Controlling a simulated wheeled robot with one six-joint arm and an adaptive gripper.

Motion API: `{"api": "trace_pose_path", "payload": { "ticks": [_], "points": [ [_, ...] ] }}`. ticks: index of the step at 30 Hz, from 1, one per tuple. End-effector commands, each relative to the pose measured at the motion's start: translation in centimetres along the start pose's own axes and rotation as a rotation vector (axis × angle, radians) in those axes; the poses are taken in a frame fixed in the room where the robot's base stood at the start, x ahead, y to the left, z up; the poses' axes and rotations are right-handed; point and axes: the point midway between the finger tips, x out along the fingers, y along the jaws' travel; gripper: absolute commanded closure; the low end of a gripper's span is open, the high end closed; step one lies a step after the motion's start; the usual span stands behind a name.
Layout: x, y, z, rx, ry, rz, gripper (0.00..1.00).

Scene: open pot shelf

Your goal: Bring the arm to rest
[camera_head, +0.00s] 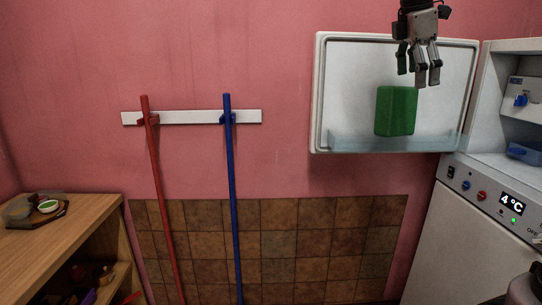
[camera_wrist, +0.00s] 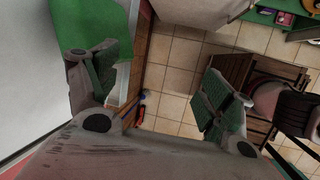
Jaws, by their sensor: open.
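My gripper (camera_head: 418,72) hangs at the top right of the head view, fingers pointing down, in front of the open white fridge door (camera_head: 345,75). A green box (camera_head: 396,111) stands at the door's clear shelf, just below and left of the fingers in the head view. A green surface, likely this box (camera_wrist: 85,22), fills the upper left of the wrist view beside one finger. Most of my arm is out of view.
The white fridge (camera_head: 450,220) with a 4 °C display stands at right. A red pole (camera_head: 158,190) and a blue pole (camera_head: 232,190) hang on a white wall rail (camera_head: 190,117). A wooden shelf unit (camera_head: 75,225) with a tray stands at lower left. Tiled floor (camera_wrist: 175,85) lies below.

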Motion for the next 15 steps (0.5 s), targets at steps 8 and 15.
{"api": "trace_pose_path", "payload": {
  "ticks": [8, 15],
  "points": [
    [6.4, -5.8, -2.4, 0.601, 0.12, -0.036, 0.19],
    [14.3, -20.6, -2.4, 1.375, 0.267, -0.15, 0.19]
  ]
}}
